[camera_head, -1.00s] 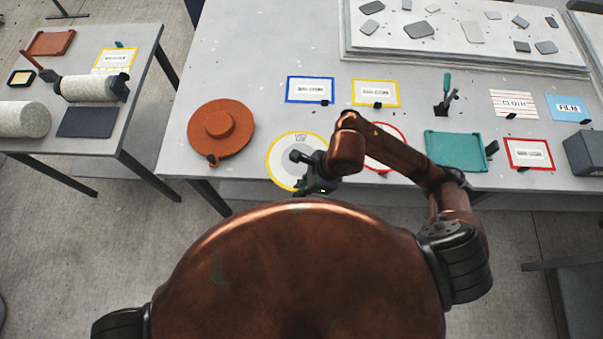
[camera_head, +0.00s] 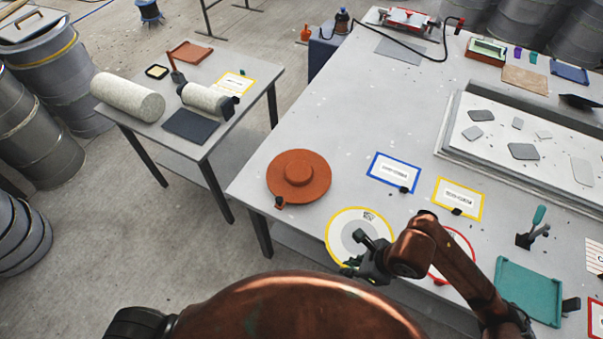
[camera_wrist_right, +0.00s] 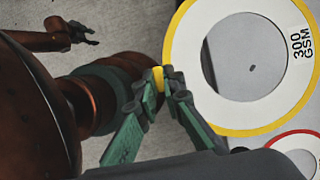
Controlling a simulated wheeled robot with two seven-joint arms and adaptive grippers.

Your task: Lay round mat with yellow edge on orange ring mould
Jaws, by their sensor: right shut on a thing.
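The round mat with yellow edge (camera_head: 337,226) is a white ring with a round hole in its middle. It is at the front edge of the main table. In the right wrist view the mat (camera_wrist_right: 222,118) shows "300 GSM" print. My right gripper (camera_head: 352,268) is shut on its small yellow tab (camera_wrist_right: 158,78). I cannot tell whether the mat touches the table. The orange ring mould (camera_head: 316,182), with a raised round middle, lies on the table behind and left of the mat. My left gripper (camera_wrist_right: 86,34) shows small in the right wrist view, empty, with fingers apart.
A red-edged round mat (camera_head: 466,246) lies to the right, partly behind my right arm. Blue-edged (camera_head: 371,169) and yellow-edged (camera_head: 439,200) rectangular cards lie behind. A teal tray (camera_head: 530,290) is at the right. A side table (camera_head: 228,128) with rolls stands left, across a gap.

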